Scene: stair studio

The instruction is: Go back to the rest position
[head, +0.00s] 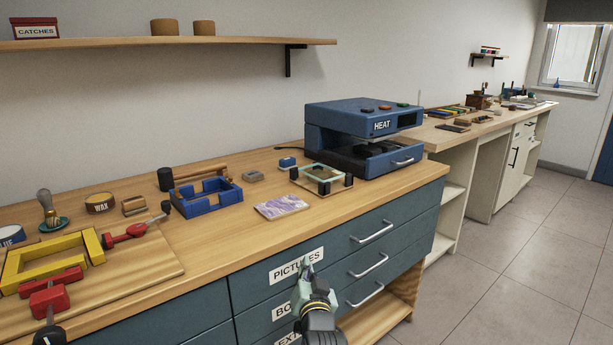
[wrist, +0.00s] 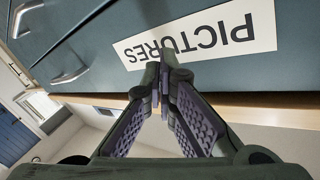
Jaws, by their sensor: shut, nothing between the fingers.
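My gripper (head: 307,268) is in front of the bench's drawer fronts in the head view, at the drawer labelled PICTURES (head: 283,271). It is shut and holds nothing. In the wrist view the fingertips of my gripper (wrist: 164,82) meet just beside the PICTURES label (wrist: 222,38), which appears upside down. I cannot tell whether the fingertips touch the drawer front. The drawers with silver handles (head: 372,231) look closed.
The wooden worktop (head: 233,232) holds a blue heat press (head: 350,120), a blue frame holder (head: 212,203), a patterned picture (head: 282,206) and a yellow clamp frame (head: 92,247). A shelf (head: 180,43) hangs above. Open floor (head: 500,235) lies at the right.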

